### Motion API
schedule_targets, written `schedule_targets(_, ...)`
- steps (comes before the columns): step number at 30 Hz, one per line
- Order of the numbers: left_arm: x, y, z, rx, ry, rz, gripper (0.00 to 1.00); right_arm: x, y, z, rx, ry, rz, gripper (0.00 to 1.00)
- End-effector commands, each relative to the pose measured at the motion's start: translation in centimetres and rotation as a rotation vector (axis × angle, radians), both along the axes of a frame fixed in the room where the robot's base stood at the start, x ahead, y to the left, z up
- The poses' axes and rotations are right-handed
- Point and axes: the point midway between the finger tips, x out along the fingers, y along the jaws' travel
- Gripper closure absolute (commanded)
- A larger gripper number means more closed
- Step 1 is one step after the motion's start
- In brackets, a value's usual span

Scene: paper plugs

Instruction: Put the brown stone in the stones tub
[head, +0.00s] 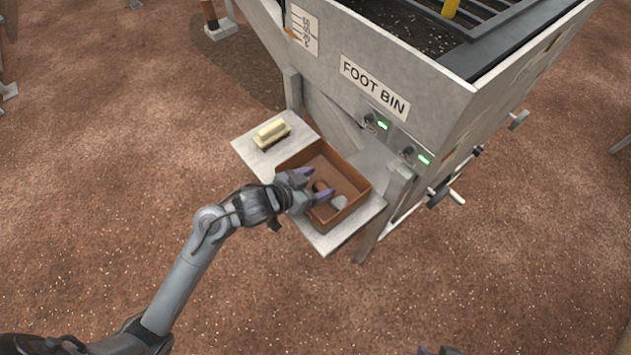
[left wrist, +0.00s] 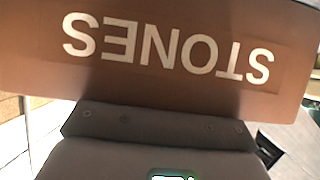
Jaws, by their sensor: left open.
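The stones tub (head: 354,170) is a brown open box on a metal shelf. Its wall with the upside-down word STONES fills the top of the left wrist view (left wrist: 165,88). My left gripper (head: 313,183) is over the tub's near left side with its purple-tipped fingers apart. The dark brown stone (head: 320,186) shows between or just beyond the fingers, within the tub's outline. I cannot tell whether it touches the tub floor. A grey stone (head: 339,202) lies in the tub beside it. Only a small piece of my right gripper (head: 437,350) shows at the bottom edge.
A brush with a pale block (head: 271,133) lies on the shelf (head: 247,151) left of the tub. The large FOOT BIN machine (head: 400,75) stands behind, with knobs and green lights above the shelf. Open brown ground (head: 120,150) lies to the left.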

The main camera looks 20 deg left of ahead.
Motion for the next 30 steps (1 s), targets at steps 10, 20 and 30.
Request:
schedule_targets(10, -2.0, 1.0, 2.7, 0.002, 0.001, 0.002, 0.27, 0.0, 0.1, 1.9, 0.003, 0.001, -0.002, 0.57)
schedule_targets(20, -7.0, 3.2, 5.6, 0.002, 0.001, 0.0, 0.27, 0.0, 0.2, 4.6, 0.01, 0.001, -0.006, 0.57)
schedule_targets(30, -9.5, 4.4, 6.9, 0.002, 0.001, 0.003, 0.27, 0.0, 0.2, 5.6, 0.009, 0.0, -0.006, 0.57)
